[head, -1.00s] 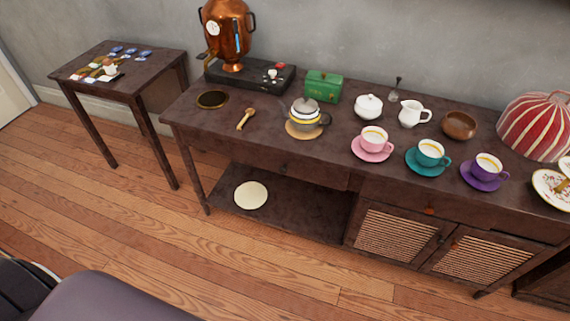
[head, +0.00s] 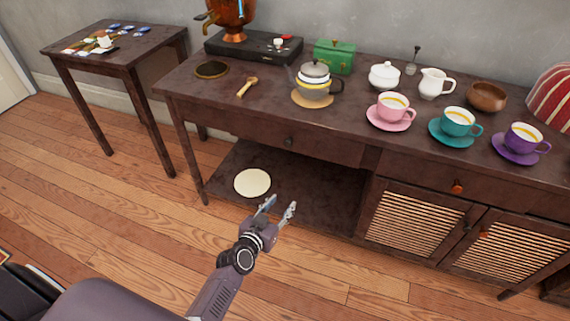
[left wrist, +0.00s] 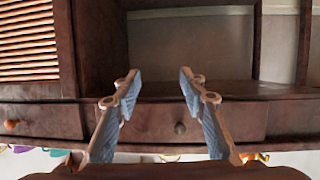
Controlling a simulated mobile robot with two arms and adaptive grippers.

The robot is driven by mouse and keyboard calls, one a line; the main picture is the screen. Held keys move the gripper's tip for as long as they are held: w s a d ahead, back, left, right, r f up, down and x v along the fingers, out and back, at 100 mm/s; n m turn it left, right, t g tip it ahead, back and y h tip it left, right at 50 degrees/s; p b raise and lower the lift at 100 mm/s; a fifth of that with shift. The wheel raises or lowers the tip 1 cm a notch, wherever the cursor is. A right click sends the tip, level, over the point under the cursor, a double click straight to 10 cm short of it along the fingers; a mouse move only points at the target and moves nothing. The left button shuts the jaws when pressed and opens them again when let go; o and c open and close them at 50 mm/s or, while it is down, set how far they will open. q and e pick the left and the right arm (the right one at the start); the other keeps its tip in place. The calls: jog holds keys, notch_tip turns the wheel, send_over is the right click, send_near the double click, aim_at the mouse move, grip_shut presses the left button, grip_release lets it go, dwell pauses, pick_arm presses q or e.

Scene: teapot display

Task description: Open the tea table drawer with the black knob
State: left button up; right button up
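The tea table (head: 188,88) is dark brown, with a closed drawer (head: 235,127) under the teapot end of its top. A small dark knob (head: 289,140) is on that drawer's front. In the left wrist view, which appears upside down, the drawer front (left wrist: 150,120) and its dark knob (left wrist: 180,128) show between the fingers. My left gripper (head: 279,206) is open and empty. It is in front of the table, below the knob in the head view and apart from it. My right gripper is not in view.
Another drawer with an orange knob (head: 457,187) is at the right, above slatted doors (head: 420,222). A teapot (head: 314,82) and several cups stand on top. A pale round plate (head: 252,183) lies on the lower shelf. A side table (head: 75,50) is at left.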

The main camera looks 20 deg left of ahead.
aim_at(287, 144)
pick_arm(q)
jog(key=w+a+r+t+y+b, duration=0.1)
jog(key=w+a+r+t+b, duration=0.1)
jog(key=r, duration=0.4)
jog(key=w+a+r+t+b, duration=0.1)
jog(key=w+r+t, duration=0.15)
jog(key=r, duration=0.45)
jog(key=shift+n+g, duration=0.3)
jog(key=shift+g, duration=0.05)
jog(key=w, duration=0.6)
jog(key=shift+a+f+b, duration=0.1)
jog(key=shift+f+b, duration=0.15)
jog(key=shift+b, duration=0.1)
jog(key=shift+w, duration=0.75)
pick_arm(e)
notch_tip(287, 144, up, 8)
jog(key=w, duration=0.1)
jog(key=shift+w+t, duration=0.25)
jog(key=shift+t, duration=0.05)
pick_arm(q)
jog(key=shift+c, duration=0.4)
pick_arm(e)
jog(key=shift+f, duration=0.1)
pick_arm(q)
grip_shut()
